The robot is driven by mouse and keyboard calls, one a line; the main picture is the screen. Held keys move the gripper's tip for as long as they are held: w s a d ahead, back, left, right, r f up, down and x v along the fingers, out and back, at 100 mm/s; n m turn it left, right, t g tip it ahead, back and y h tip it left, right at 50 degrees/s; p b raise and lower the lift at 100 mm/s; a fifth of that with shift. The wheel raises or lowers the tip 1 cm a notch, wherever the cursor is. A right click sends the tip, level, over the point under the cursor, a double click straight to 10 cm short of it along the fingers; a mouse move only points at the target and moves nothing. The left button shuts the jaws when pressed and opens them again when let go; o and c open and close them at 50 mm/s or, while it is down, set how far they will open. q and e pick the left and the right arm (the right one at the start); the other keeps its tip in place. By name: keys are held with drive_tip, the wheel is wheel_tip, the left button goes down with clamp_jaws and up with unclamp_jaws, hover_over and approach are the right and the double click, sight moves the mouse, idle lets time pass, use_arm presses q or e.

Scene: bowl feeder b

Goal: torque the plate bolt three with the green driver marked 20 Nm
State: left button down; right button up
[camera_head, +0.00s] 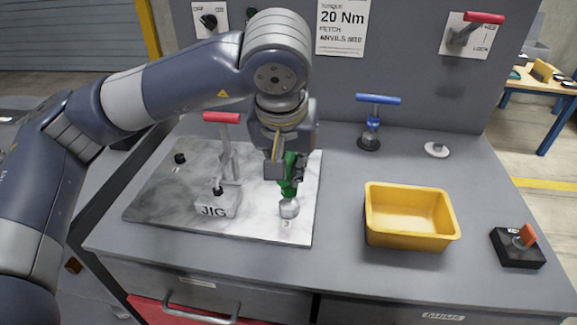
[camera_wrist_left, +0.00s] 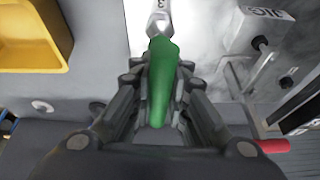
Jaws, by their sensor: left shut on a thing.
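My left gripper (camera_head: 286,178) is shut on the green driver (camera_head: 289,172) above the right part of the metal plate (camera_head: 150,200). The driver points down, with its silver head (camera_head: 289,208) just behind a small "3" on the plate. Bolt three itself is hidden under the head, and I cannot tell whether they touch. The left wrist view shows the green handle (camera_wrist_left: 162,85) between the fingers, and the silver head beyond it near the mark. A sign (camera_head: 342,25) on the panel reads 20 Nm. My right gripper is not in view.
A JIG block with a red-handled clamp (camera_head: 222,118) stands left of the driver. A yellow bin (camera_head: 410,240), a blue T-handled tool (camera_head: 378,100), a white disc (camera_head: 437,150) and a black switch box (camera_head: 518,250) are to the right. The bench between plate and bin is clear.

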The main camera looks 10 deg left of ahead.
use_arm(q)
drive_tip(key=shift+f+m+b, duration=0.1)
drive_tip(key=shift+m+b, duration=0.3)
drive_tip(key=shift+m, duration=0.2)
drive_tip(key=shift+h, duration=0.3)
drive_tip(key=shift+n, duration=0.4)
drive_tip(key=shift+n+y+b, duration=0.45)
drive_tip(key=shift+n+y, duration=0.05)
drive_tip(key=shift+n, duration=0.4)
